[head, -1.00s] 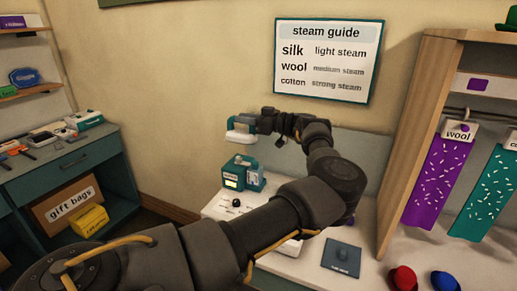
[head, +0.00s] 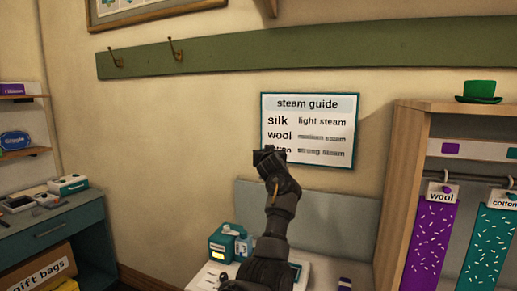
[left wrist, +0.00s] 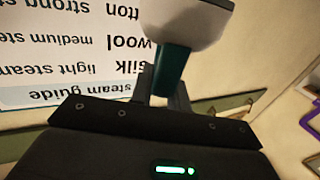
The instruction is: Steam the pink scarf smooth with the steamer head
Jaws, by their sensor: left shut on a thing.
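My left gripper (head: 268,158) is raised in front of the steam guide sign, with its wrist and hand blocking the view of what it holds. In the left wrist view my left gripper (left wrist: 165,88) is shut on the teal handle of the steamer head (left wrist: 184,22), whose white upper part runs out of the top of that view. The teal steamer unit (head: 226,244) with a lit yellow panel stands on the counter below. No pink scarf shows in either view. My right gripper is not in view.
The steam guide sign (head: 308,130) hangs on the wall. At right, a wooden rack (head: 402,190) holds a purple scarf (head: 430,245) tagged wool and a teal scarf (head: 487,250) tagged cotton. A green hat (head: 479,92) sits on top. A dark teal cabinet (head: 55,235) stands at left.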

